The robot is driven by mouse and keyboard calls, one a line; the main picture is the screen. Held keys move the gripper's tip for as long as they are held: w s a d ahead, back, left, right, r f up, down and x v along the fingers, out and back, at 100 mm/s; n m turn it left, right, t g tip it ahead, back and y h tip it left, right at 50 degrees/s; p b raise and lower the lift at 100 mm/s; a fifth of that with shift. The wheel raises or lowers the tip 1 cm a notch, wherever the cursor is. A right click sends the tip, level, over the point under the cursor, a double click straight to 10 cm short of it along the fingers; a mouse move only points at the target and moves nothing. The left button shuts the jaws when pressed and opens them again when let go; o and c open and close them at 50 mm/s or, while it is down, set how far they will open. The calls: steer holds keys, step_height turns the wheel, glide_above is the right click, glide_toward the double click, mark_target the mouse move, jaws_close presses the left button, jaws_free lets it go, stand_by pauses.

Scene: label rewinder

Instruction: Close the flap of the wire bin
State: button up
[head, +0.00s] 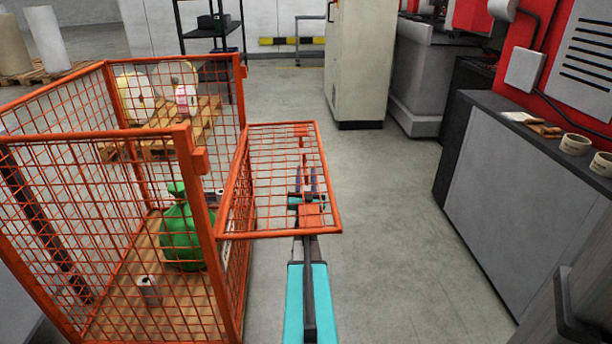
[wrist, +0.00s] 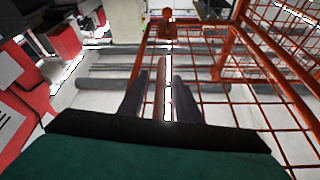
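The orange wire bin (head: 205,215) stands at the left in the head view. In the wrist view the flap (wrist: 209,93) fills the middle and right. My gripper (head: 306,180) is seen through the flap's mesh in the head view, so it looks to be below the flap. In the wrist view my gripper (wrist: 160,75) has its two dark fingers apart, with an orange bar in line between them. I cannot tell whether they touch the flap.
The bin holds a green bag (head: 181,240) and a small roll (head: 149,290). A grey machine cabinet (head: 520,210) stands to the right. A beige cabinet (head: 362,65) stands behind. The floor (head: 395,230) between bin and machine is clear. A pallet (head: 165,135) with rolls is behind the bin.

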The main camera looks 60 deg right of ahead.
jaws_close()
steer(key=shift+w+a+r, duration=0.1)
